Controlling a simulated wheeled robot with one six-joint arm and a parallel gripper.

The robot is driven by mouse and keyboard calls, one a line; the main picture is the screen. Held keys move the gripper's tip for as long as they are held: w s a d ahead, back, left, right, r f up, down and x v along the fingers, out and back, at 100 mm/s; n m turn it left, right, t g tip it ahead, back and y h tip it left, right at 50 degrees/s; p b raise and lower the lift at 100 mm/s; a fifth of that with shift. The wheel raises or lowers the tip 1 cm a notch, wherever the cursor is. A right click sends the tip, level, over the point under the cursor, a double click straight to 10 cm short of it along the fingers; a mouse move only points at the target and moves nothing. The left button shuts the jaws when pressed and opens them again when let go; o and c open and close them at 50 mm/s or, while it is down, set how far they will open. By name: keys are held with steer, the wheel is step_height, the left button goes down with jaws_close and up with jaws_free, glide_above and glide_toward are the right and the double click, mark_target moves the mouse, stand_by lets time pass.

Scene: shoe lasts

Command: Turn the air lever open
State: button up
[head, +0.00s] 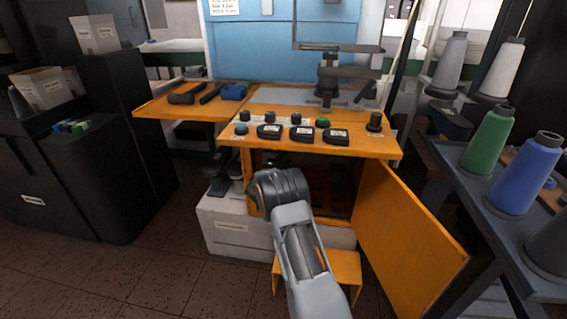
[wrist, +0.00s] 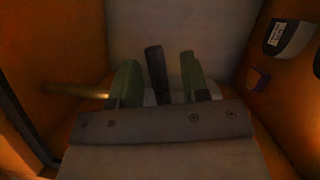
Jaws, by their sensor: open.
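In the wrist view, a dark upright bar (wrist: 155,72), which looks like the air lever, stands between the two green fingers of my gripper (wrist: 159,82). The fingers are apart, one on each side of the bar, and a gap shows on both sides. The bar's lower end is hidden behind the gripper's body. A thin brass-coloured pipe (wrist: 75,92) runs to the left of the bar. In the head view, my arm reaches into the open orange cabinet (head: 258,165) under the machine; my fingers and the lever are hidden there.
The cabinet's orange door (head: 405,225) stands open on the right of my arm. Cabinet walls close in on both sides in the wrist view, with a dark labelled item (wrist: 290,38) at upper right. An orange stool (head: 345,268) is below my arm. A thread rack (head: 480,210) stands right.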

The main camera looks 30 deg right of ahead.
steer(key=p+v, duration=0.2)
steer(key=v, duration=1.1)
steer(key=shift+a, duration=0.25)
